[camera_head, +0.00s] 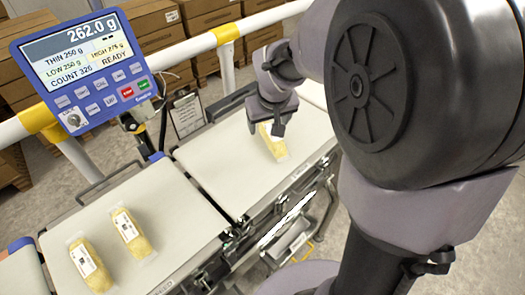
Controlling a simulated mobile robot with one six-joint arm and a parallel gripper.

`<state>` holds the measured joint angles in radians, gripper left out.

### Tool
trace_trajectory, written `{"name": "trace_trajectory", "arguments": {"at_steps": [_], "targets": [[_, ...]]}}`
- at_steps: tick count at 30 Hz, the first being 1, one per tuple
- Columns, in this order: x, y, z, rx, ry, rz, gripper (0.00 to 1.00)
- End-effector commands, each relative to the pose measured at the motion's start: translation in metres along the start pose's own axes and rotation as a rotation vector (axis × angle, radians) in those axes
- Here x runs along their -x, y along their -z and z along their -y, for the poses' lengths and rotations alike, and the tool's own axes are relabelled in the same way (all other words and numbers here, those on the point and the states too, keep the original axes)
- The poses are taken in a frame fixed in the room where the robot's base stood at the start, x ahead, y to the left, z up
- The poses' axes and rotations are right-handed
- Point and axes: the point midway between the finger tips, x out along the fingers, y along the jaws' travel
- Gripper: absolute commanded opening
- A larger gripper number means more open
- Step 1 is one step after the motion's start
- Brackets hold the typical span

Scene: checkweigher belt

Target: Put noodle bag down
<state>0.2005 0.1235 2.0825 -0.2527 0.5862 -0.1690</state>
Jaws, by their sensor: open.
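A clear noodle bag (278,149) with yellow contents lies on the right-hand belt section (225,178). My gripper (270,132) is right above its upper end, pointing down, and is open. The fingers cover part of the bag, and I cannot tell whether they touch it. Two more noodle bags with white labels lie side by side on the left-hand belt section (180,255): one on the left (90,264) and one on the right (131,233).
A blue display panel (83,73) reading 262.0 g stands at the upper left. A white and yellow rail (185,50) runs behind the belt, with a clipboard (187,114) below it. Cardboard boxes (155,25) are stacked beyond. My arm fills the right side.

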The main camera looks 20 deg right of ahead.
Motion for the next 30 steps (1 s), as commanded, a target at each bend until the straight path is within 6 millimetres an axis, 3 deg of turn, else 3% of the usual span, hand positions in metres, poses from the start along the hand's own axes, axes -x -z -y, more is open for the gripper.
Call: {"name": "trace_trajectory", "arguments": {"at_steps": [1, 3, 6, 9, 12, 15, 30], "targets": [[0.041, -0.016, 0.018, -0.05, 0.031, -0.026, 0.72], [0.088, -0.052, 0.043, -0.134, 0.09, -0.038, 0.72], [0.135, -0.106, 0.074, -0.235, 0.183, -0.043, 0.72], [0.16, -0.15, 0.094, -0.303, 0.26, -0.039, 0.72], [0.169, -0.174, 0.105, -0.336, 0.305, -0.03, 0.72], [0.171, -0.181, 0.108, -0.347, 0.318, -0.027, 0.72], [0.171, -0.18, 0.107, -0.346, 0.316, -0.029, 0.72]]}}
